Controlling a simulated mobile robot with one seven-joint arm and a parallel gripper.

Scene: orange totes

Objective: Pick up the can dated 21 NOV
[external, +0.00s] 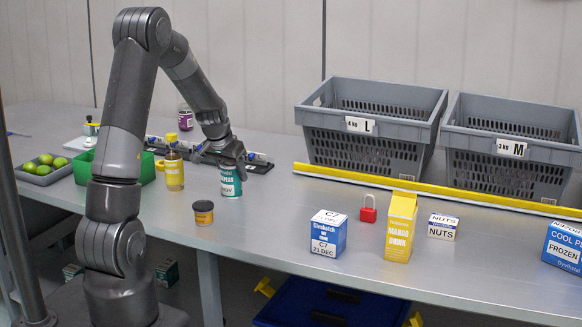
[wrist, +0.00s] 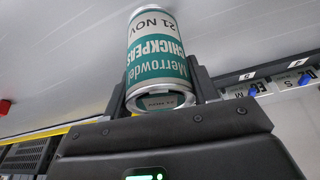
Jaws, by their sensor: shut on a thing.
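The can dated 21 NOV (wrist: 158,48) is teal and white, labelled chickpeas, and fills the top middle of the wrist view, where its date reads clearly. In the external view the same can (external: 231,183) stands upright at the table's middle left. My gripper (external: 222,156) reaches down over it from behind. In the wrist view the fingers of my gripper (wrist: 160,90) lie on either side of the can and are shut on it. I cannot tell for sure whether the can's base is touching the table.
Grey crates L (external: 368,143) and M (external: 508,162) stand behind a yellow strip.

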